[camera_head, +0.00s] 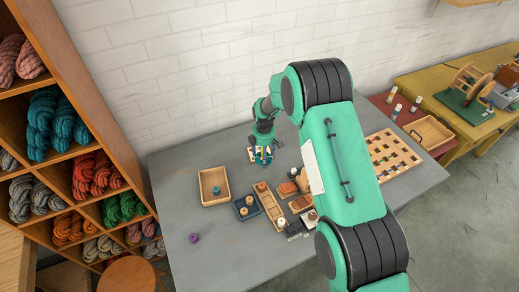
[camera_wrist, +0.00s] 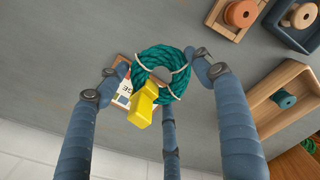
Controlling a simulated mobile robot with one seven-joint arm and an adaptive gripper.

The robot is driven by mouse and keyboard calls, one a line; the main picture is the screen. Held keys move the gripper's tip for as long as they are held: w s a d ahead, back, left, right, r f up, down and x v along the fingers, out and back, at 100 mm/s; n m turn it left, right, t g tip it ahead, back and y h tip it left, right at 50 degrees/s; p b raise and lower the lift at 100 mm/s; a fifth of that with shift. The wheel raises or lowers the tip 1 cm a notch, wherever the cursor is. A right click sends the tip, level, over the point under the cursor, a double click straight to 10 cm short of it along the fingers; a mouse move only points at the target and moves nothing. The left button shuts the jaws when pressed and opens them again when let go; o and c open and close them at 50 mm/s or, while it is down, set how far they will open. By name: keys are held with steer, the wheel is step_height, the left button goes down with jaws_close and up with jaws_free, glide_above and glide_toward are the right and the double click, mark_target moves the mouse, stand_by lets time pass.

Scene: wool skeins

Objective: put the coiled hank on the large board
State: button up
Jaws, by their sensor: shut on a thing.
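A teal coiled hank (camera_wrist: 150,60) with pale ties is between the fingers of my gripper (camera_wrist: 162,78) in the wrist view. The gripper is shut on it. A yellow piece (camera_wrist: 142,108) lies against the coil's lower left side. Behind the hank is a small wood-edged board (camera_wrist: 122,74) with coloured patches, partly hidden. In the head view my gripper (camera_head: 262,160) is over the far part of the grey table, and the hank is hard to make out there. A large wooden board (camera_head: 380,143) with rows of dark spots lies at the table's right, partly behind my arm.
A square wooden tray (camera_head: 205,199), a dark tray (camera_head: 239,205) and a long wooden tray (camera_head: 269,213) hold spools. A purple item (camera_head: 194,238) lies alone at the left. Wool shelves (camera_head: 140,185) stand at the left. The table (camera_head: 210,265) is bare at its front left.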

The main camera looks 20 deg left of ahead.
steer(key=shift+w+a+f, duration=0.15)
steer(key=shift+w+a, duration=0.6)
steer(key=shift+w, duration=0.45)
steer(key=shift+w+a+f, duration=0.1)
steer(key=shift+w+a, duration=0.65)
steer(key=shift+w, duration=0.5)
steer(key=shift+w+a+f, duration=0.15)
steer(key=shift+w+a, duration=0.6)
steer(key=shift+w, duration=0.45)
steer(key=shift+f, duration=1.75)
steer(key=shift+f, duration=0.1)
steer(key=o, duration=1)
step_height(320, 180, up, 12)
steer(key=shift+r, duration=0.1)
